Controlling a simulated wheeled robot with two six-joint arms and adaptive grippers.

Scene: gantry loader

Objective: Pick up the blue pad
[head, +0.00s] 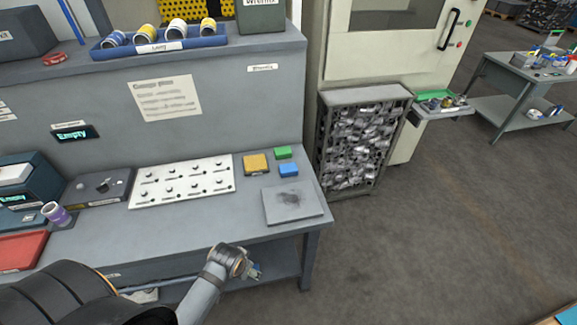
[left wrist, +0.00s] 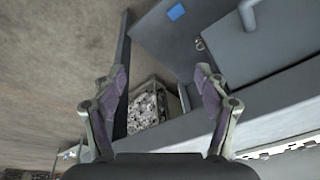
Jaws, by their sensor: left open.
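The blue pad (head: 288,170) is a small flat block near the right end of the grey bench. It lies just below a green pad (head: 283,152) and right of a yellow-orange pad (head: 255,164). My left gripper (head: 254,272) is in front of the bench's front edge, nearer to me than the pads and apart from them. In the left wrist view its two fingers (left wrist: 161,78) are spread with nothing between them. A small blue patch (left wrist: 176,12) shows at the top there; I cannot tell whether it is the pad. My right gripper is not in view.
A grey plate (head: 292,205) with a dark smudge lies between the pads and the bench's front edge. A white panel with knobs (head: 182,182) is left of the pads. A raised shelf holds a blue tray (head: 160,46). A crate of metal parts (head: 355,140) stands right of the bench.

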